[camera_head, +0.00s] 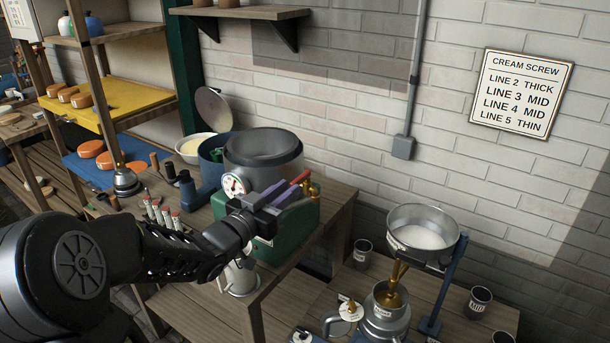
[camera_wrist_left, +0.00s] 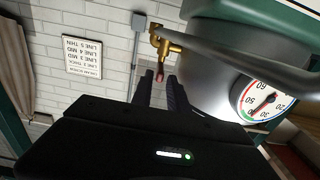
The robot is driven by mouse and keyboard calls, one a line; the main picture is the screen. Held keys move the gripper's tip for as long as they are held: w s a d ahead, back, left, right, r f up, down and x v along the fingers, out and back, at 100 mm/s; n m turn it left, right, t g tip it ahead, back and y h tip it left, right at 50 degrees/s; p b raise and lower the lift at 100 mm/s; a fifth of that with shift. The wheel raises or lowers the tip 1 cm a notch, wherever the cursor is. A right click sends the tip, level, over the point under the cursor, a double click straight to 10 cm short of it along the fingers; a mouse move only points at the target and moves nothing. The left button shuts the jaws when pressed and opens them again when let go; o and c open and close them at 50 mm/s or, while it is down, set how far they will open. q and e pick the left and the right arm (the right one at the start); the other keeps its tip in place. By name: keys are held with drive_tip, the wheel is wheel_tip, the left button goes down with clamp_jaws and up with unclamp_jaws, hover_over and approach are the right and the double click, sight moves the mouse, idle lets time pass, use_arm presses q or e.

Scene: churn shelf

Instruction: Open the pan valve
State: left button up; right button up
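A steel vessel (camera_head: 262,155) with a round dial gauge (camera_head: 235,185) stands on a green base (camera_head: 290,232). A brass tap (camera_head: 313,191) with a red handle (camera_head: 300,177) is at its right side. The tap (camera_wrist_left: 163,43) also shows in the left wrist view, fixed to the vessel. My left gripper (camera_head: 288,192) is in front of the vessel, pointing at the tap. In the left wrist view my fingers (camera_wrist_left: 160,84) are apart, with the reddish handle end (camera_wrist_left: 160,73) showing in the gap near the tips. Contact cannot be told. My right gripper is out of view.
To the right, a steel pan of white liquid (camera_head: 423,235) stands on a blue stand (camera_head: 442,285) above a steel can (camera_head: 382,318). Small cups (camera_head: 480,299) stand nearby. A blue pot (camera_head: 212,155) is left of the vessel. A sign (camera_head: 521,92) hangs on the brick wall.

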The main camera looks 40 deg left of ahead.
sight(309, 172)
use_arm(q)
drive_tip(key=w+p, duration=0.1)
drive_tip(key=w, duration=0.6)
drive_tip(key=shift+w+a+p, duration=0.1)
drive_tip(key=shift+w+p, duration=0.2)
drive_tip(key=shift+p, duration=0.05)
clamp_jaws()
